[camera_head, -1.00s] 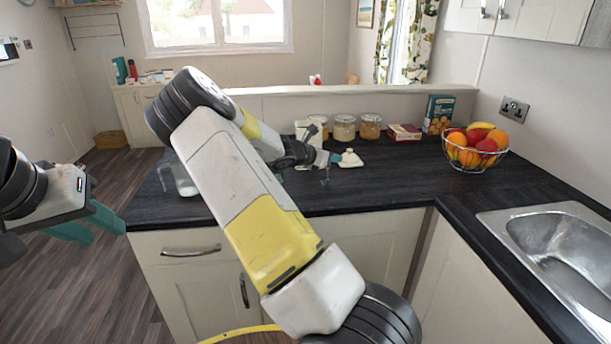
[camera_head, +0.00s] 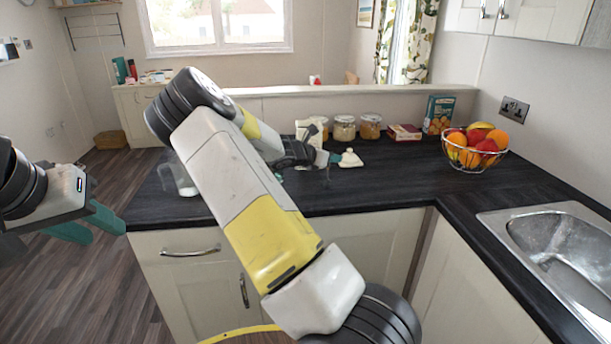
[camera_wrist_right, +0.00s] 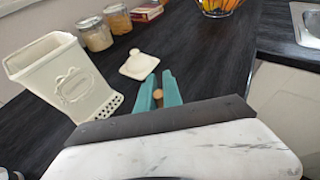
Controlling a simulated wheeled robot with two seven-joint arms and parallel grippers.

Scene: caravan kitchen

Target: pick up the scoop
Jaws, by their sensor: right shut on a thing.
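The right gripper (camera_wrist_right: 158,92) has its teal fingers closed around a small round brown piece (camera_wrist_right: 157,97), which looks like the end of the scoop's handle. The rest of the scoop is hidden. In the head view the right gripper (camera_head: 328,159) is low over the dark counter, partly behind its own wrist. A cream canister (camera_wrist_right: 65,75) with a label stands open to the left of it. Its cream lid (camera_wrist_right: 139,65) lies on the counter just beyond the fingers. The left gripper (camera_head: 88,226) is open and empty, off the counter's left end.
Glass jars (camera_head: 344,128), a small red box (camera_head: 404,132) and a taller box (camera_head: 438,115) line the back of the counter (camera_head: 390,180). A wire fruit basket (camera_head: 475,148) and a sink (camera_head: 565,245) are at right. A clear jug (camera_head: 185,180) stands at left.

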